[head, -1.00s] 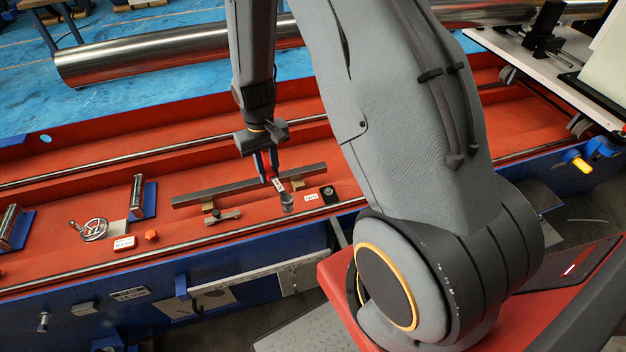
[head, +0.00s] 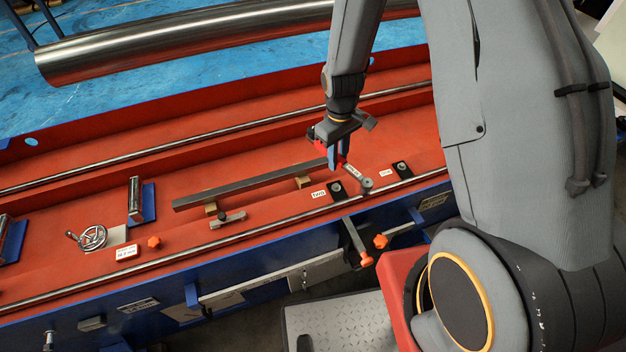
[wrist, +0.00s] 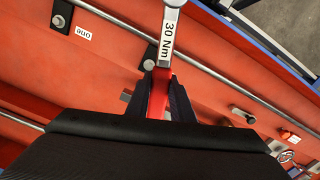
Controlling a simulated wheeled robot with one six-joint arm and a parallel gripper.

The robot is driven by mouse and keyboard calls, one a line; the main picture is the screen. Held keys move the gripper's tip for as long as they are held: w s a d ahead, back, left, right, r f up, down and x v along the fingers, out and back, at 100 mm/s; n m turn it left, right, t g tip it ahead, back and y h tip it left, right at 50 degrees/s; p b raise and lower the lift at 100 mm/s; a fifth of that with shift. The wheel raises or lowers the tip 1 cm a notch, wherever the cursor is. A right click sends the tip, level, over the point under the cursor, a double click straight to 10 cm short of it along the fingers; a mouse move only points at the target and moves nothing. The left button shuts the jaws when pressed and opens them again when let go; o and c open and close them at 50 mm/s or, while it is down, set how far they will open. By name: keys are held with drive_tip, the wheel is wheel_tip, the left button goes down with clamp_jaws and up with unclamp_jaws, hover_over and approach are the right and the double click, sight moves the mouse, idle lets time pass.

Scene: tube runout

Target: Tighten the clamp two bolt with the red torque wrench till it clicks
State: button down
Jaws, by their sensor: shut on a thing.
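My gripper (head: 338,158) is shut on the red handle of the torque wrench (wrist: 158,95). The wrench's grey shank carries a "30 Nm" label, and its round head (head: 366,184) points away from my gripper. In the head view the head hangs between two black clamps with bolts. The right clamp (head: 402,170) is the left one in the wrist view (wrist: 62,17), beside a label (wrist: 83,33) reading "one". The other clamp (head: 338,190) is partly hidden behind the wrench in the wrist view (wrist: 150,55). Its label (head: 318,194) is too small to read. The wrench head is on neither bolt.
A long dark bar (head: 250,186) lies on blocks on the red bed, left of the clamps. A small clamp block (head: 228,220), a handwheel (head: 92,237) and an orange knob (head: 154,242) are further left. A steel rail (head: 230,233) runs along the front edge.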

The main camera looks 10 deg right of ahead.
drive_tip(key=s+a+f+n+b, duration=0.1)
drive_tip(key=a+f+n, duration=0.1)
drive_tip(key=n, duration=0.4)
drive_tip(key=a+f+n+b, duration=0.1)
drive_tip(key=a+f+n, duration=0.2)
drive_tip(key=f+n, duration=0.2)
drive_tip(key=s+a+f+n+b, duration=0.1)
drive_tip(key=a+f+n+b, duration=0.1)
drive_tip(key=n, duration=0.5)
drive_tip(key=shift+s+a+f+t, duration=0.15)
drive_tip(key=shift+a+f, duration=0.2)
drive_tip(key=shift+f, duration=0.25)
drive_tip(key=shift+s+a+f+t, duration=0.15)
drive_tip(key=shift+a+f, duration=0.2)
drive_tip(key=shift+f, duration=0.25)
drive_tip(key=shift+r, duration=0.1)
drive_tip(key=shift+p, duration=0.6)
